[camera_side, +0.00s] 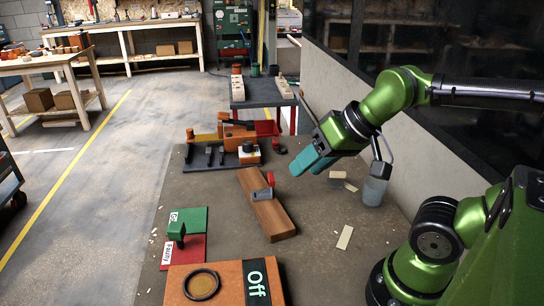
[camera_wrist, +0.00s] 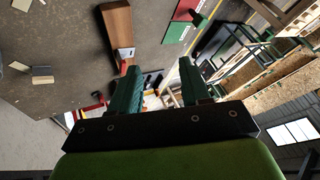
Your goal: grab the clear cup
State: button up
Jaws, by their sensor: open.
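The clear cup (camera_side: 374,191) is a small translucent, bluish container standing upright on the worktable near its right edge, by the low wall. In the side view a grey part by my wrist overlaps its top. I cannot make out the cup in the wrist view. My gripper (camera_side: 308,166) has teal fingers, apart and empty, pointing down and left above the table. It is to the left of the cup and higher, not touching it. The open fingers also show in the wrist view (camera_wrist: 157,75).
A wooden block with a metal clamp (camera_side: 268,205) lies on the worktable (camera_side: 215,190), left of the cup. Small tan pieces (camera_side: 337,175) lie beside the cup. A green and red board (camera_side: 184,235) and an "Off" sign (camera_side: 257,283) are at the front left. Orange tools (camera_side: 236,130) stand behind.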

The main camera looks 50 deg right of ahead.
jog(key=shift+o, duration=0.4)
jog(key=o, duration=0.9)
jog(key=m+g+h, duration=0.2)
jog(key=m+g, duration=0.5)
jog(key=m, duration=1.6)
send_over(373, 192)
jog(key=d, duration=0.3)
notch_tip(373, 192, down, 7)
jog(key=shift+m, duration=0.3)
notch_tip(373, 192, down, 12)
jog(key=shift+r, duration=0.25)
jog(key=shift+w+f, duration=0.15)
jog(key=shift+f, duration=1.3)
jog(key=shift+w+f, duration=0.1)
jog(key=shift+f, duration=1.3)
